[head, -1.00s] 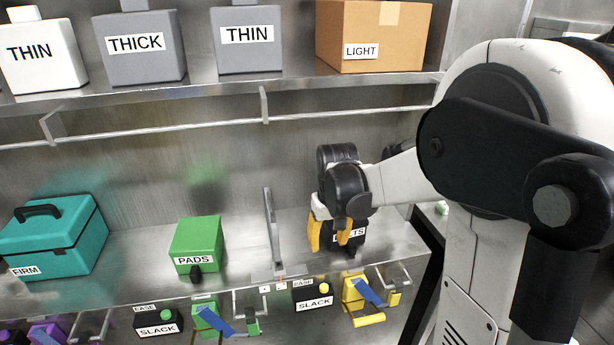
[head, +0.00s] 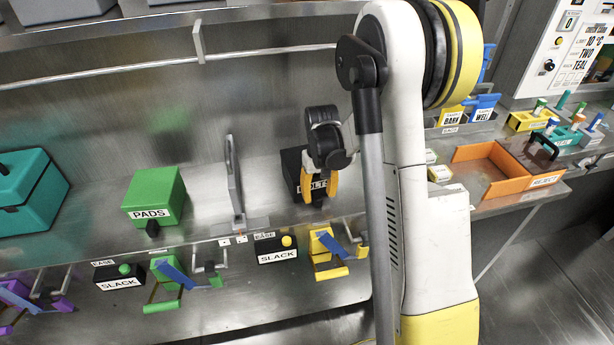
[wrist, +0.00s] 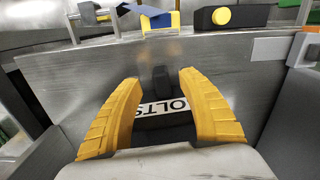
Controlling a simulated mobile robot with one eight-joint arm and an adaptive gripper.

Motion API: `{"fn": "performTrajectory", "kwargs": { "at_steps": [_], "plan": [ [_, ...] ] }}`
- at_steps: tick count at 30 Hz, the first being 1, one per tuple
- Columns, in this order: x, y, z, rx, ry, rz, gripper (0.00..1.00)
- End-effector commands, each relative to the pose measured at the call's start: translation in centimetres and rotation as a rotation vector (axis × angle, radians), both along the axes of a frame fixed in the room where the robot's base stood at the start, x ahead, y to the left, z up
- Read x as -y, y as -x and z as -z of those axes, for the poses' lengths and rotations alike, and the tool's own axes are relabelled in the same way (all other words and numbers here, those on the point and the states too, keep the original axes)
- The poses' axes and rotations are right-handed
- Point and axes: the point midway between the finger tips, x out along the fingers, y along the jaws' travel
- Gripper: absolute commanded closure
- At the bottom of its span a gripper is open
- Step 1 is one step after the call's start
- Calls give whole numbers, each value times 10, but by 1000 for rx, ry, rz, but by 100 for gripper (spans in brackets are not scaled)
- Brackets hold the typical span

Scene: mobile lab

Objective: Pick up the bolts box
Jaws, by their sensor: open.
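The bolts box (head: 293,171) is a black box with a white label. It stands on the steel shelf, to the right of an upright metal divider. My gripper (head: 320,186) has yellow fingers and is open at the box, covering part of it in the head view. In the wrist view the two fingers of my gripper (wrist: 163,95) are spread, with the bolts box (wrist: 160,135) and part of its label between them. I cannot tell whether the fingers touch the box.
A metal divider (head: 235,180) stands just left of the bolts box. A green PADS box (head: 155,193) is further left. Yellow clamp hardware (head: 327,255) and a black SLACK box (head: 277,250) are on the front edge below. An orange tray (head: 490,172) is on the right.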

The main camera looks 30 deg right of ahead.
Motion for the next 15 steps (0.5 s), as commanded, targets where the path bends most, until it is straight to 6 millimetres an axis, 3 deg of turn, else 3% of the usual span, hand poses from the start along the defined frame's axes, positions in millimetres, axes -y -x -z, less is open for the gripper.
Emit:
{"fn": "performTrajectory", "kwargs": {
  "at_steps": [1,6,13,15],
  "plan": [
    [-2,-2,13,0,0,-1,53],
    [-2,-2,36,0,0,0,53],
    [-3,-2,35,1,0,0,53],
    [-3,-2,35,1,0,0,73]
  ]
}}
